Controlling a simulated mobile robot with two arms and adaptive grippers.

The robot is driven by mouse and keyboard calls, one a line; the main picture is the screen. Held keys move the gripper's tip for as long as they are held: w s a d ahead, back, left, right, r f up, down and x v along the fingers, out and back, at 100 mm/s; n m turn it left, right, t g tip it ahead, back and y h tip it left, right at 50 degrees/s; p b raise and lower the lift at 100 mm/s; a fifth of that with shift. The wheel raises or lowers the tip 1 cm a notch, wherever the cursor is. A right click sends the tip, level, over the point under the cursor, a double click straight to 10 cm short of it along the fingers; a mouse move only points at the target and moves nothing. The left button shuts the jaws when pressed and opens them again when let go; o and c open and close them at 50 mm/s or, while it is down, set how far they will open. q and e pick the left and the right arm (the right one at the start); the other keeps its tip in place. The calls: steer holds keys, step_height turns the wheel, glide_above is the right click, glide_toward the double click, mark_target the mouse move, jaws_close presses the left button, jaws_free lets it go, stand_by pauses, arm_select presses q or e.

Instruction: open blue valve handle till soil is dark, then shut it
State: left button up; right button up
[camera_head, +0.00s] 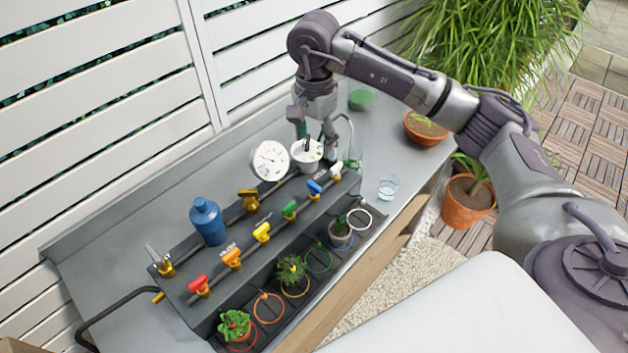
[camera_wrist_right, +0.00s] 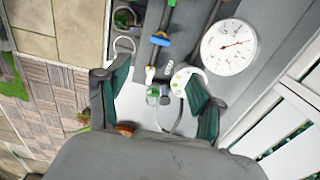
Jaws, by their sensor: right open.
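The blue valve handle (camera_head: 314,187) sits on the grey valve panel between the green and white handles. It also shows in the wrist view (camera_wrist_right: 160,40), beyond my fingertips. The small pot (camera_head: 341,238) with a plant stands in the row below the handles, by the blue ring; its soil shade is too small to tell. My right gripper (camera_head: 318,143) points down above the panel's far end, by the white round object. It is open and empty, its fingers apart in the wrist view (camera_wrist_right: 152,92). It is apart from the blue handle. My left gripper is out of view.
A white dial gauge (camera_head: 270,160) stands on the panel near my right gripper. Red, orange, yellow, green and white (camera_head: 337,171) handles line the panel. A blue bottle (camera_head: 208,222) stands behind. A glass of water (camera_head: 388,187) stands near the bench's right edge.

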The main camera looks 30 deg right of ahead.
mark_target(314, 184)
step_height(314, 184, down, 13)
steer(key=p, duration=0.4)
steer(key=shift+r, duration=0.1)
steer(key=shift+f, duration=0.45)
steer(key=shift+c, duration=0.2)
steer(key=c, duration=1.1)
